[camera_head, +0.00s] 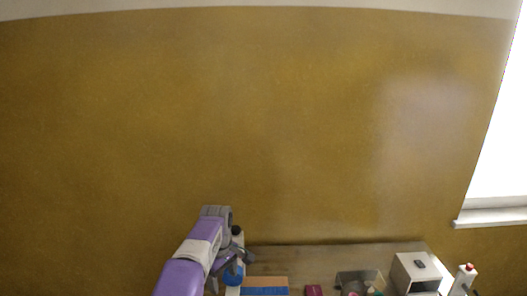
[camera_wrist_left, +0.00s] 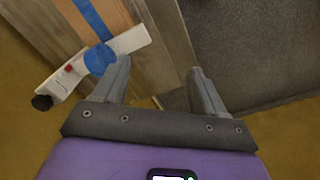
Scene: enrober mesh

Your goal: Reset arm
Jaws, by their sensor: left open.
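My left arm (camera_head: 196,252) comes in from the lower left of the head view, purple and grey, and reaches over the left end of the table. My left gripper (camera_wrist_left: 158,75) is open in the left wrist view, with its two grey fingers apart and nothing between them. It also shows in the head view (camera_head: 241,256), beside a bottle with a blue part (camera_head: 235,271) and a dark top. In the wrist view a white item with a blue disc (camera_wrist_left: 101,59) lies just beyond the left finger. My right gripper is in neither view.
The wooden table (camera_head: 300,257) stands against a mustard wall (camera_head: 250,120). On it are a blue-topped item (camera_head: 264,291), a small dark red box (camera_head: 314,291), a metal container (camera_head: 358,279), a white box (camera_head: 414,270) and a white bottle (camera_head: 464,278). The table's back strip is clear.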

